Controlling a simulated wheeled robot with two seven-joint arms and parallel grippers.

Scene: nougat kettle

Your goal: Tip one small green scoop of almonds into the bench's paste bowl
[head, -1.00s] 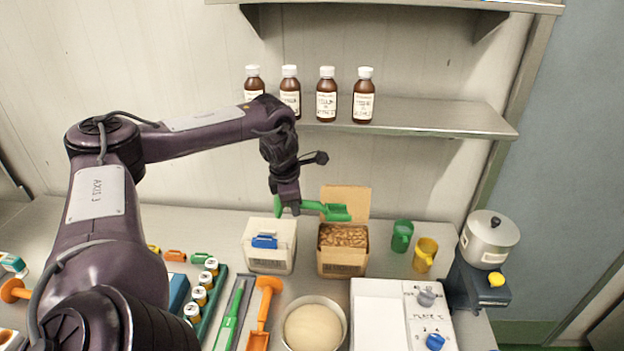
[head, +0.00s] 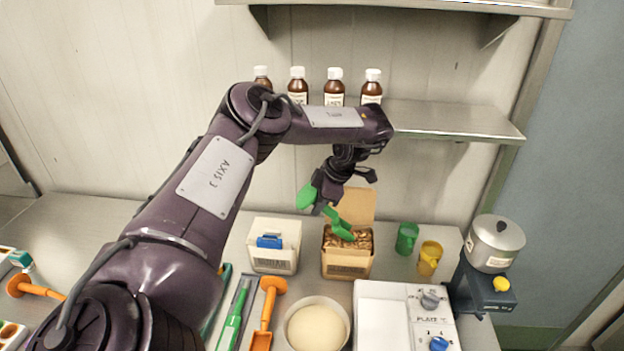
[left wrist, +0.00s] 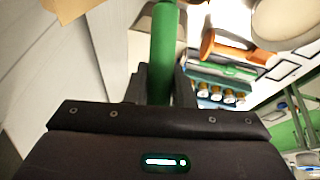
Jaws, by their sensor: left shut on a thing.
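My left gripper (head: 322,200) is shut on the green scoop (head: 338,222), whose green handle also shows between the fingers in the left wrist view (left wrist: 164,50). The scoop slants down, its bowl end at the open box of almonds (head: 347,262). Almonds show in the box around the scoop's tip; whether the scoop holds any I cannot tell. The paste bowl (head: 344,313), with pale paste (head: 315,328), stands on the bench in front of the almond box. My right gripper is not in view.
A white box (head: 286,262) with a blue clip stands left of the almonds. Green (head: 406,238) and yellow (head: 429,257) cups stand right. An orange scoop (head: 266,310) and a green tool (head: 233,318) lie left of the bowl. A white hotplate (head: 385,318) is right of it. A shelf (head: 450,120) overhangs behind.

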